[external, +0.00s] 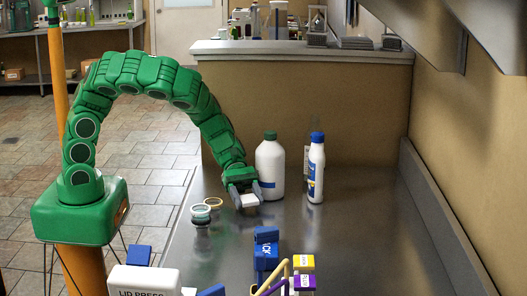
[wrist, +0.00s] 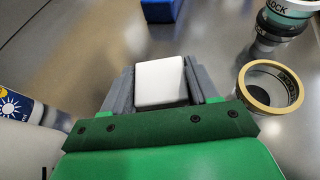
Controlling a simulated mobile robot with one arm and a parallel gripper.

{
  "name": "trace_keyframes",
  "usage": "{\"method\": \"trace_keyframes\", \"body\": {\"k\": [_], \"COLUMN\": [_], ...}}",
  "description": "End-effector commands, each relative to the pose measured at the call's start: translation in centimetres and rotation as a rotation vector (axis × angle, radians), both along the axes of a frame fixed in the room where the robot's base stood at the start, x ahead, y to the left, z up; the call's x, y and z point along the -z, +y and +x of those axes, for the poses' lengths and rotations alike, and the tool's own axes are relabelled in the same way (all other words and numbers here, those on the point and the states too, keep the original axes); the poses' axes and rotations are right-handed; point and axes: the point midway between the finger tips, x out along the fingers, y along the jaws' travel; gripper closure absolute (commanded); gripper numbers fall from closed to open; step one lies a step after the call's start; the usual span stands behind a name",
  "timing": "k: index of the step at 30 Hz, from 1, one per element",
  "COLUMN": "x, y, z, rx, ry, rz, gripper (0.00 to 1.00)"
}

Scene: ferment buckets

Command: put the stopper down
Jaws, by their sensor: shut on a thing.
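My gripper (external: 246,197) is shut on a white, square-faced piece, apparently the stopper (external: 249,201). In the wrist view the stopper (wrist: 161,82) sits between the two grey fingers of my gripper (wrist: 160,88), one on each side. It is held over the steel counter (external: 340,240), near the white bottle with the green cap (external: 270,170). From these views I cannot tell how high it is above the counter. Its underside is hidden.
A tan-rimmed ring (wrist: 271,88) and a dark-and-pale lettered item (wrist: 284,22) stand close on the wrist view's right. A blue-capped bottle (external: 316,172) is farther right. Blue blocks (external: 266,250) and a white "LID PRESS" item (external: 143,281) are nearer. The counter's right side is clear.

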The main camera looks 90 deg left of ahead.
Motion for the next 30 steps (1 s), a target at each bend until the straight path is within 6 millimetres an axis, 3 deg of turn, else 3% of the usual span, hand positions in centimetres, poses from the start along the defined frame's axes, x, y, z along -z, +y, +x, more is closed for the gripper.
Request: {"method": "trace_keyframes", "body": {"k": [6,18,19,21,24,30], "x": [1.8,2.1,2.1,2.1,2.1,2.1], "y": [0.0,0.0,0.0,0.0,0.0,0.0], "z": [0.0,0.0,0.0,0.0,0.0,0.0], "rx": [-0.001,0.001,0.001,0.001,0.001,0.001], "ry": [0.001,0.001,0.001,0.001,0.0,0.0], "rz": [-0.003,-0.001,-0.001,-0.001,-0.002,-0.002], "gripper": [0.71,0.71,0.4,0.29,0.16,0.16]}}
